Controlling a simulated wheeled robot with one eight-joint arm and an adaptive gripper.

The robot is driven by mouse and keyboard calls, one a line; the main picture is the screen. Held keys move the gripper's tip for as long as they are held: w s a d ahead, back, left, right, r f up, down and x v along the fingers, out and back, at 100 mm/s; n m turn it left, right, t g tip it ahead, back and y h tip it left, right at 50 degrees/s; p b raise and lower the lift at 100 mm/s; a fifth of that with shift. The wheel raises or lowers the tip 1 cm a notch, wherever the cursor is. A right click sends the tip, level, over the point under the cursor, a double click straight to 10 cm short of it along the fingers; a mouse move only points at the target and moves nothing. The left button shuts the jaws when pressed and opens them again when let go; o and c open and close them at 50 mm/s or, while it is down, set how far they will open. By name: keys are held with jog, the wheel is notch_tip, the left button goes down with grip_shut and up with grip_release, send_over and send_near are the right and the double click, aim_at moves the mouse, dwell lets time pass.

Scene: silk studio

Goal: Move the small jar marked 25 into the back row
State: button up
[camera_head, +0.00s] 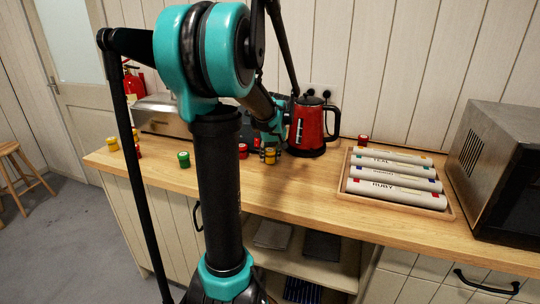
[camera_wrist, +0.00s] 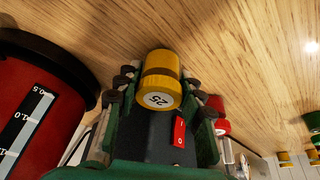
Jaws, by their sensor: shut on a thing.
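The small yellow jar marked 25 (camera_wrist: 158,98) is between the fingers of my gripper (camera_wrist: 160,82) in the wrist view. Its label faces the camera. In the head view the yellow jar (camera_head: 270,157) shows low at the end of my gripper (camera_head: 269,146), close to the worktop and just left of the red kettle. The gripper is shut on it. Whether the jar touches the worktop is unclear. No marked back row can be made out.
The red kettle (camera_head: 312,128) stands close on the right. A red jar (camera_head: 243,151) is close on the left, a green jar (camera_head: 184,160) farther left, then several yellow and red jars near a metal toaster (camera_head: 160,115). A tray of rolls (camera_head: 398,203) lies right; bare worktop (camera_head: 290,180) is in front.

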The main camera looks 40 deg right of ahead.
jog(key=o, duration=1.2)
jog(key=shift+f, duration=0.1)
jog(key=v, duration=1.2)
jog(key=shift+s, duration=0.1)
